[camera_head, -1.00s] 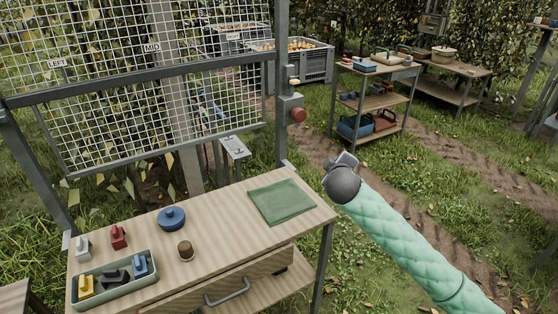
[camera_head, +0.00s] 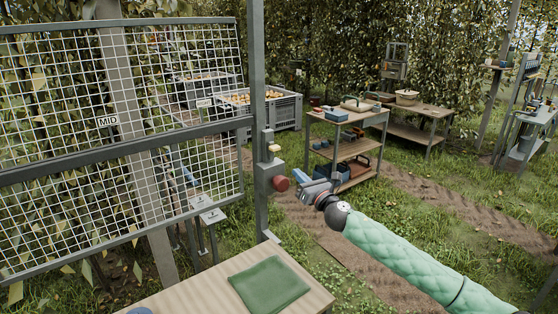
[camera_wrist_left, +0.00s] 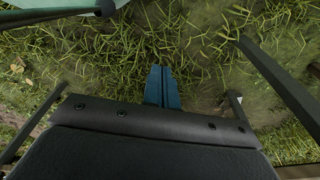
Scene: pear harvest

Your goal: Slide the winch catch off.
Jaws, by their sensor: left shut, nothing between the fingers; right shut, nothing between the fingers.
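A grey box (camera_head: 265,180) is fixed to the upright post of the mesh frame in the head view. It carries a red round knob (camera_head: 281,183) on its right side and a cream knob (camera_head: 274,148) above. I cannot tell which part is the winch catch. My right gripper (camera_head: 303,187) is shut and empty, just right of the red knob in the picture; whether it touches the knob is unclear. My left gripper (camera_wrist_left: 163,72) shows only in the left wrist view, its blue fingers shut and empty above grass.
A wooden bench (camera_head: 205,294) with a green cloth (camera_head: 268,285) stands in front. The mesh panel (camera_head: 70,165) fills the left side. A shelf cart (camera_head: 345,117) and a grey crate of pears (camera_head: 275,110) stand behind.

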